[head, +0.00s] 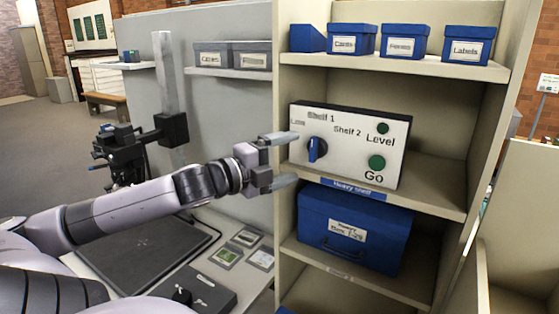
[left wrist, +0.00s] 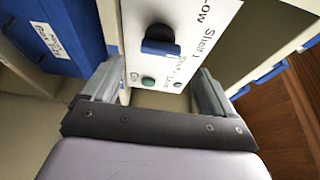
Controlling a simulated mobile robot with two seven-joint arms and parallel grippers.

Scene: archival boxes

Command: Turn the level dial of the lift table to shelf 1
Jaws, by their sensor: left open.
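The white control panel (head: 345,165) stands on a shelf of the cabinet, marked Low, Shelf 1, Shelf 2, Level and Go. Its level dial (head: 317,148) is a blue bar knob on a dark round base, roughly upright; its exact setting is hard to tell. A green Go button (head: 376,162) sits at the panel's lower right. My left gripper (head: 284,159) is open and empty, left of the dial, fingers toward the panel. In the left wrist view the dial (left wrist: 160,47) shows beyond and between the open fingers (left wrist: 158,75), apart from them. My right gripper is out of view.
A blue box (head: 354,228) sits on the shelf below the panel. Several small blue boxes (head: 398,42) line the shelf above. The cabinet's left side edge (head: 276,90) is close to my left gripper. A small green disc (head: 383,128) is above Level.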

